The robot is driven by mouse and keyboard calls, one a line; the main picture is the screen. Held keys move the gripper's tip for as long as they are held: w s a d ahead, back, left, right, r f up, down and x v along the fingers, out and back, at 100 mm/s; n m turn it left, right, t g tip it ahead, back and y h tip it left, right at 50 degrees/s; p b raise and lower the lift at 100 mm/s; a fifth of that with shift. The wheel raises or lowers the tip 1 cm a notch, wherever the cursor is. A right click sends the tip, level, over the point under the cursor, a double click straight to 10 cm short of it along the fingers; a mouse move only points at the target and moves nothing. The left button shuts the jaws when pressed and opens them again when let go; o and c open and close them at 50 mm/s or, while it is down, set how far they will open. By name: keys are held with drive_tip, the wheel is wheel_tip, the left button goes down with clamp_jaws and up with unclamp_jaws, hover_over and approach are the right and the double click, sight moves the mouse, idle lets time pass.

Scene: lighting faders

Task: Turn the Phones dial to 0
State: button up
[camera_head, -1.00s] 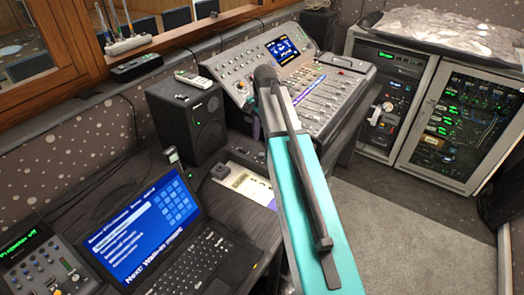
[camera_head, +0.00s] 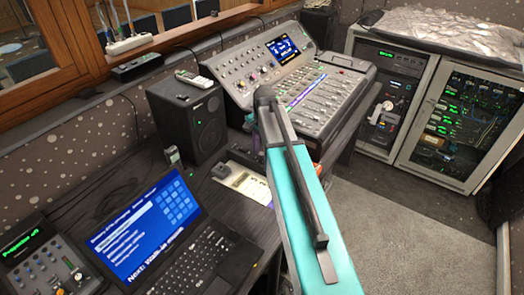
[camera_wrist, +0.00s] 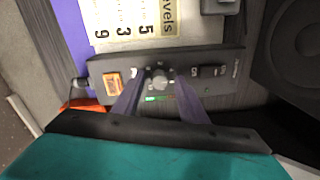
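The small dark control box with the dial shows in the wrist view (camera_wrist: 215,66) and beside the paper sheet in the head view (camera_head: 243,157). Its round grey dial (camera_wrist: 160,80) has tiny white marks around it, too small to read, so I cannot tell which dial is Phones or its setting. My gripper (camera_wrist: 160,90) has its two purplish fingers apart, one on each side of the dial, with a gap seen between them and it.
On the box are an orange button (camera_wrist: 112,83), a dark switch (camera_wrist: 212,71) and a green light (camera_wrist: 154,99). The paper sheet (camera_wrist: 130,20) lies beside it. A speaker (camera_head: 190,118), a laptop (camera_head: 150,230) and a mixing console (camera_head: 318,100) stand close by.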

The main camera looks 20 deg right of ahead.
drive_tip(key=c, duration=0.9)
drive_tip(key=shift+d, duration=0.15)
clamp_jaws()
